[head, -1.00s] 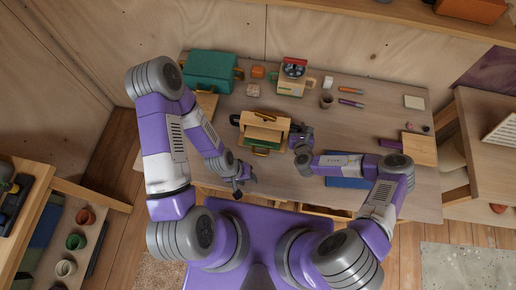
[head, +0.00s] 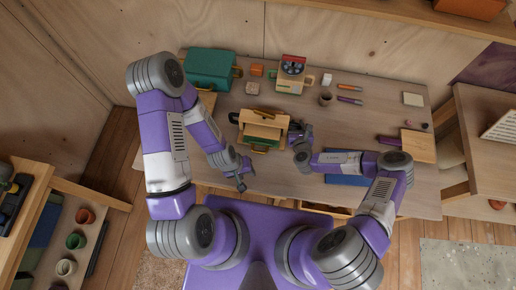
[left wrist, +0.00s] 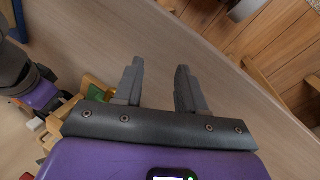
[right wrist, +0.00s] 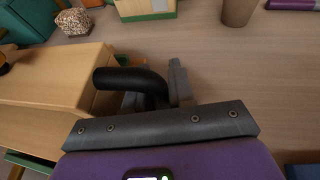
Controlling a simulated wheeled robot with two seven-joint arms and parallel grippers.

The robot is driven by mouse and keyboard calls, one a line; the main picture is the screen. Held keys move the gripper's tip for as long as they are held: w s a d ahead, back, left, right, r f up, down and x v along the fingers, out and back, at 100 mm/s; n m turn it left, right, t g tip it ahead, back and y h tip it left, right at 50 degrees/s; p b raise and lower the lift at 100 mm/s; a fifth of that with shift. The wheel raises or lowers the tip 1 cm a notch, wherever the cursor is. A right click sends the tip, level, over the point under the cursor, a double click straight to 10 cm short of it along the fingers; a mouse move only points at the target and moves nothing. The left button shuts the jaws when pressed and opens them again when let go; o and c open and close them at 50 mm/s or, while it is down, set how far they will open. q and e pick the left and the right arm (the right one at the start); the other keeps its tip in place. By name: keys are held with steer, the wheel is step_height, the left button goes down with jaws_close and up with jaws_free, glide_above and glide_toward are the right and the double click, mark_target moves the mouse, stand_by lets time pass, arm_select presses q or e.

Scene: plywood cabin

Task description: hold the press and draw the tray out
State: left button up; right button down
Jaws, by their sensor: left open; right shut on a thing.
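The press is a small wooden box (head: 262,120) in the middle of the table, with black side handles. Its green tray (head: 264,142) with a brass-coloured pull shows at the front side, low down. My right gripper (head: 296,131) is at the box's right side, shut on the black handle (right wrist: 128,79); the box's pale wooden top (right wrist: 50,80) fills the left of the right wrist view. My left gripper (head: 243,178) is open and empty near the table's front edge, in front of the box and a little left. Its two fingers (left wrist: 160,88) are apart in the left wrist view.
A teal box (head: 210,68) stands at the back left and a wooden machine (head: 291,80) at the back. A dark cup (head: 325,99) and pens (head: 349,93) lie to the right. A blue item (head: 346,181) lies partly under my right arm. Table between left gripper and tray is clear.

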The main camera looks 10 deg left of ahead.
arm_select(q)
steer(key=w+r+n+t+y, duration=0.1)
steer(key=w+r+n+y, duration=0.15)
steer(key=w+n, duration=0.25)
steer(key=n+y, duration=0.1)
steer(key=n, duration=0.8)
glide_toward(259, 152)
steer(key=f, duration=0.5)
steer(key=w+f, duration=0.1)
steer(key=f, duration=0.2)
steer(key=shift+w, duration=0.1)
jaws_close()
